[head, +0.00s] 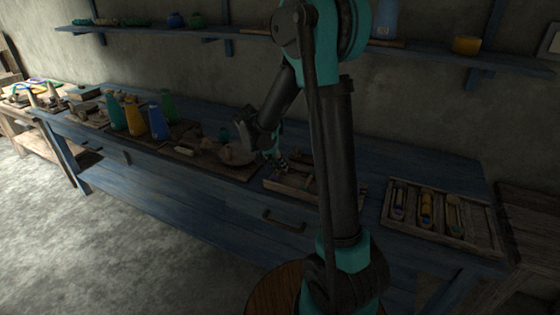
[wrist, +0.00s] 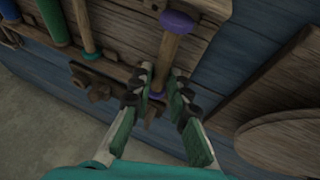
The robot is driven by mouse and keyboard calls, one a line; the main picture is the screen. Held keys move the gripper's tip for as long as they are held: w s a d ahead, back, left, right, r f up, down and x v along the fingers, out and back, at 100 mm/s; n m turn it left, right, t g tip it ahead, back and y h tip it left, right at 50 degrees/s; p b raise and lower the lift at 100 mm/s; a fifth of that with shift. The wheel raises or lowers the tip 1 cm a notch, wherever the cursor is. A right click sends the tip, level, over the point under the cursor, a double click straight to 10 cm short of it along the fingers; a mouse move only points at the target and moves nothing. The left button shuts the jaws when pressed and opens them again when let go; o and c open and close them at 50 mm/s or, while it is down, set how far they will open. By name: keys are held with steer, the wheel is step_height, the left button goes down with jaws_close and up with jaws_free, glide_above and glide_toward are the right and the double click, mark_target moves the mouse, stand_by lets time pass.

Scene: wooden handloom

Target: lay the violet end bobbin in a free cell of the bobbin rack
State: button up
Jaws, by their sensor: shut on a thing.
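The violet end bobbin (wrist: 169,50) has a wooden shaft with a violet disc at its far end and a violet ring near my fingertips. My gripper (wrist: 158,82) is shut on its near end in the wrist view; the fingers partly hide that end. In the head view my gripper (head: 276,156) is over the bench near a small wooden tray (head: 272,186), and the bobbin is too small and dark to make out. A compartmented wooden rack (head: 482,240) stands at the right with several long pieces in its cells.
In the wrist view, a green piece (wrist: 52,20) and a teal-ended wooden piece (wrist: 86,30) lie left of the bobbin. A dark wooden board (head: 225,165) with small items and several bottles (head: 157,121) stand left on the blue bench (head: 180,178). A shelf runs above.

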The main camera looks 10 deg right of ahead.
steer(key=shift+f, duration=0.4)
steer(key=o, duration=0.9)
steer(key=shift+r, duration=0.1)
steer(key=v, duration=1.2)
steer(key=s+d+f+n+y, duration=0.1)
steer(key=s+d+f+n, duration=0.1)
steer(key=s, duration=0.5)
steer(key=s+d+f+n+t+y, duration=0.1)
steer(key=s+d+f+n+y, duration=0.1)
steer(key=s+d+f, duration=0.2)
steer(key=s+d+f+n+t+y, duration=0.1)
steer(key=s+d+f+n+y, duration=0.1)
steer(key=s, duration=0.8)
steer(key=shift+d+f, duration=0.3)
steer(key=shift+f, duration=0.35)
steer(key=shift+d+f, duration=0.25)
steer(key=shift+f, duration=0.4)
